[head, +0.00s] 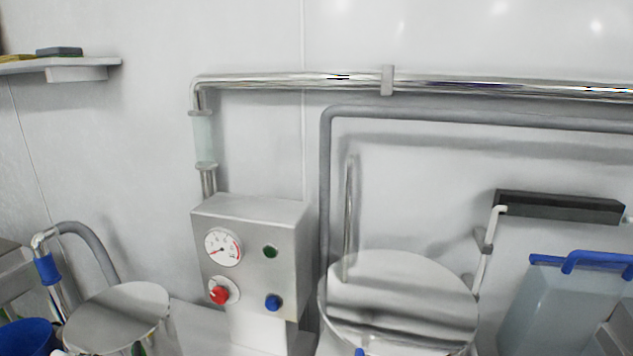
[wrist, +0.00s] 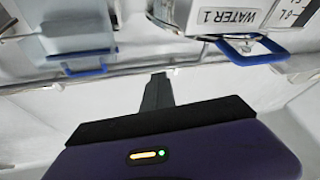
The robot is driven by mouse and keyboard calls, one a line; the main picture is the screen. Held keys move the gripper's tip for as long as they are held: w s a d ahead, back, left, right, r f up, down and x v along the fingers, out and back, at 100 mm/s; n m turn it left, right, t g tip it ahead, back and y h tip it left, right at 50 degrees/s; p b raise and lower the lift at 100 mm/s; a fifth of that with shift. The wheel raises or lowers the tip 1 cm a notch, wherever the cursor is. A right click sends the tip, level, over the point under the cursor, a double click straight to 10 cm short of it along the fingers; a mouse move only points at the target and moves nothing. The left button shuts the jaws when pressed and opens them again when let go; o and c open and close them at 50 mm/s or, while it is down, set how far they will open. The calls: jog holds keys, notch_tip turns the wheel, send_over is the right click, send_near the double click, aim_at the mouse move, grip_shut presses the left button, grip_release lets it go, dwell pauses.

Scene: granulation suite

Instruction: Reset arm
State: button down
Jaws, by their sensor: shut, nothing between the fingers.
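My gripper (wrist: 158,82) shows in the wrist view as a purple body with a dark bar and dark fingers pointing up the picture. The fingers are together and nothing is between them. A small orange light and a green light glow on the purple body. The gripper is not in the head view. In the wrist view, the fingertips appear just below a pale rail and apart from the containers beyond it.
A steel control box (head: 252,260) has a gauge, red knob and buttons. Round steel lids (head: 400,295) stand beside it. Steel pipe (head: 290,80) runs along the wall. A blue-handled container (head: 550,305) is at right. A "WATER 1" container (wrist: 229,17) shows in the wrist view.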

jog(key=s+a+f+m+g, duration=0.1)
jog(key=s+a+f+g, duration=0.1)
jog(key=s+f, duration=0.6)
jog(key=s+a+f+m+g, duration=0.2)
jog(key=s+f+g, duration=0.3)
jog(key=s+f, duration=0.4)
jog(key=s, duration=0.7)
jog(key=shift+s+f+g, duration=0.2)
jog(key=shift+s+g, duration=0.05)
jog(key=shift+g, duration=0.05)
dwell(0.5)
